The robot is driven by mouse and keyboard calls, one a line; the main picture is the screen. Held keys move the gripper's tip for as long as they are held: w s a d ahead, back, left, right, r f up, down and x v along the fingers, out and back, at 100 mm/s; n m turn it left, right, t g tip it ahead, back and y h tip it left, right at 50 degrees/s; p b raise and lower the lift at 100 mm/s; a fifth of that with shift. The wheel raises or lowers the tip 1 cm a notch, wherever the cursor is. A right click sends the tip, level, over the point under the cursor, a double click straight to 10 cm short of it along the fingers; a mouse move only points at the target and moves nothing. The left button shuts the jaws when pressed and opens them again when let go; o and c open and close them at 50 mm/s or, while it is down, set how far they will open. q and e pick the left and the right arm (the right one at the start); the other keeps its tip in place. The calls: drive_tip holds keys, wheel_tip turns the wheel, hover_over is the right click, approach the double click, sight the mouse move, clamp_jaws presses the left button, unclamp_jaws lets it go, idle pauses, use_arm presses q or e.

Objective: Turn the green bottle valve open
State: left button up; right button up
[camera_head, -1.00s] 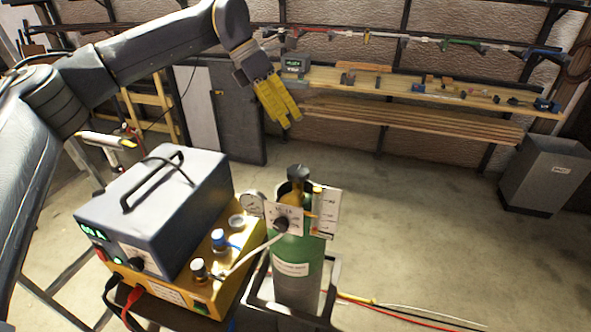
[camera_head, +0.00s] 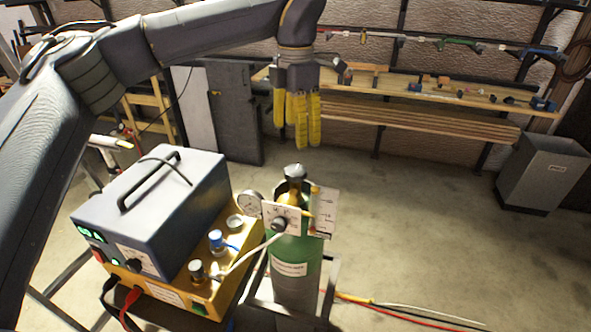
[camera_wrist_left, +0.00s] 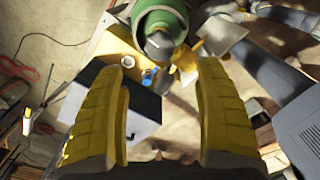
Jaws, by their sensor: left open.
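The green bottle (camera_head: 292,262) stands upright in a frame beside a yellow box. Its valve (camera_head: 294,172) is the dark knob on top with a light mark. A gauge (camera_head: 250,203) and a white dial plate (camera_head: 283,218) sit at its neck. My left gripper (camera_head: 300,138) points down with yellow fingers, above the valve and apart from it. In the left wrist view the gripper (camera_wrist_left: 162,95) is open and empty, and the green bottle (camera_wrist_left: 152,22) with its valve (camera_wrist_left: 158,42) shows at the top, beyond the fingertips. My right gripper does not show in the head view.
A grey-blue welding box (camera_head: 155,210) with a handle stands on the yellow box (camera_head: 180,290), left of the bottle. A flowmeter plate (camera_head: 325,208) stands right of the neck. A workbench (camera_head: 430,95) and grey bin (camera_head: 545,175) are behind. The floor to the right is mostly clear.

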sight(295, 170)
use_arm(q)
wheel_tip(295, 170, down, 11)
drive_tip(key=shift+r, duration=0.15)
idle(0.4)
drive_tip(key=c, duration=1.3)
